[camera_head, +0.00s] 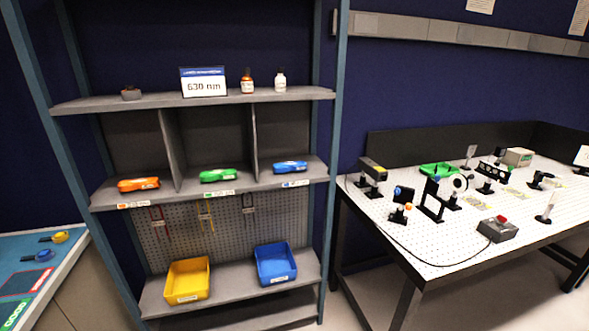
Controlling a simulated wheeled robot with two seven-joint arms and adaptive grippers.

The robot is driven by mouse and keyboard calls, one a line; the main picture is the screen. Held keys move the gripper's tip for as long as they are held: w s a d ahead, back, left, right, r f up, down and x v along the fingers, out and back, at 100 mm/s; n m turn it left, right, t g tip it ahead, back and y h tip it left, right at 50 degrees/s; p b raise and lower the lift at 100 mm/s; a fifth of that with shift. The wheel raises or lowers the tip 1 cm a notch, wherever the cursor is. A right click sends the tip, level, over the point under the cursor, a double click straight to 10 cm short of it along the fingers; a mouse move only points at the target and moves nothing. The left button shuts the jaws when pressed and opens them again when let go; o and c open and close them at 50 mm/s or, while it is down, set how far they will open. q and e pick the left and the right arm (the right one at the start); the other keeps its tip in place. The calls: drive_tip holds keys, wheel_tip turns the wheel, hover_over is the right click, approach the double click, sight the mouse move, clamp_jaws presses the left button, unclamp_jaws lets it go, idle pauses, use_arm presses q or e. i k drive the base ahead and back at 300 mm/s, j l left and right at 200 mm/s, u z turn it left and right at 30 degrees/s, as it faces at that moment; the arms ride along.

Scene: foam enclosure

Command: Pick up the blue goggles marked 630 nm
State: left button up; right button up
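A blue item (290,167), which looks like the blue goggles, lies in the right compartment of the rack's middle shelf (205,188). A small label sits on the shelf edge below it, too small to read. Green goggles (218,175) lie in the middle compartment and orange goggles (138,184) in the left one. A sign (204,82) reading "630 nm" stands on the top shelf. Neither of my grippers shows in the head view.
Two small bottles (247,82) (280,81) and a small dark object (131,93) stand on the top shelf. A yellow bin (187,280) and a blue bin (276,263) sit on the lower shelf. An optical table (450,246) with instruments stands right; a side table (62,262) stands left.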

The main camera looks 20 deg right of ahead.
sight(286, 167)
drive_tip(key=i+l+z, duration=0.1)
drive_tip(key=l, duration=0.3)
drive_tip(key=i+l, duration=0.1)
drive_tip(key=l, duration=0.3)
drive_tip(key=i+l+z, duration=0.15)
drive_tip(key=l, duration=0.25)
drive_tip(key=i+l, duration=0.1)
drive_tip(key=l, duration=0.3)
drive_tip(key=i+l+z, duration=0.15)
drive_tip(key=l, duration=0.2)
drive_tip(key=i+l, duration=0.15)
drive_tip(key=l, duration=0.25)
drive_tip(key=i+l+z, duration=0.15)
drive_tip(key=l, duration=0.2)
